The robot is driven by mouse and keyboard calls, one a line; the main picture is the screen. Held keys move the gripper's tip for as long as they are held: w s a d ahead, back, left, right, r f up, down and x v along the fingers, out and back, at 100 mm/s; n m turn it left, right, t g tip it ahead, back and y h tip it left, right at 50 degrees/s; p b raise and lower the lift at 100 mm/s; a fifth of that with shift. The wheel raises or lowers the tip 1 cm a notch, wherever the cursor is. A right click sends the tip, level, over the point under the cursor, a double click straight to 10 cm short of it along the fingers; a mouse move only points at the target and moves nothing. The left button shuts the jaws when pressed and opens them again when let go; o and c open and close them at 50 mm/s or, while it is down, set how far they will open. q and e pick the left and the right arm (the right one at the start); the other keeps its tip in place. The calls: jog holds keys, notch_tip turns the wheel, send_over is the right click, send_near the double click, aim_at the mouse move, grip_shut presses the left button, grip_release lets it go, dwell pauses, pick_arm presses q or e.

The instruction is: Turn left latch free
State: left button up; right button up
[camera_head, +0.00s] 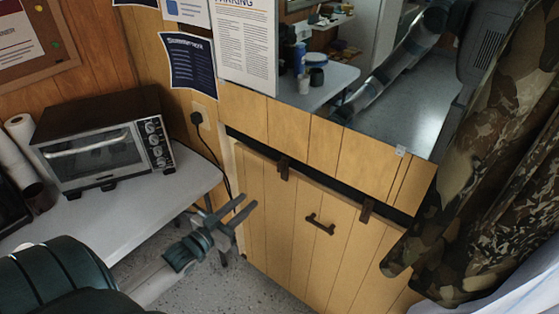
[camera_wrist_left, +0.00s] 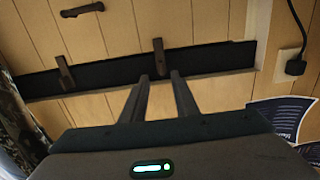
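The left latch (camera_head: 284,167) is a small dark brown bar at the top edge of a wood-plank panel (camera_head: 290,230). It lies upright, across the dark gap above the panel. In the left wrist view, which is turned over, this latch (camera_wrist_left: 157,57) shows just beyond my fingertips, in line with the space between them. My left gripper (camera_head: 248,200) is open and empty, left of and lower than the latch in the head view, apart from it. The right latch (camera_head: 367,210) sits the same way; it also shows in the wrist view (camera_wrist_left: 64,72). My right gripper is out of view.
A dark handle (camera_head: 320,223) is on the panel between the latches. A toaster oven (camera_head: 103,143) stands on a white table (camera_head: 120,215) at left, with a cord and outlet (camera_head: 199,117) beside it. A camouflage curtain (camera_head: 480,170) hangs at right. A mirror (camera_head: 370,90) is above.

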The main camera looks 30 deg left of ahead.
aim_at(278, 168)
pick_arm(q)
notch_tip(278, 168, up, 3)
jog(key=shift+w+a+f, duration=0.1)
jog(key=shift+w+f, duration=0.05)
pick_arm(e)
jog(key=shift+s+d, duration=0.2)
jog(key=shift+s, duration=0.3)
pick_arm(q)
jog(key=shift+w, duration=0.15)
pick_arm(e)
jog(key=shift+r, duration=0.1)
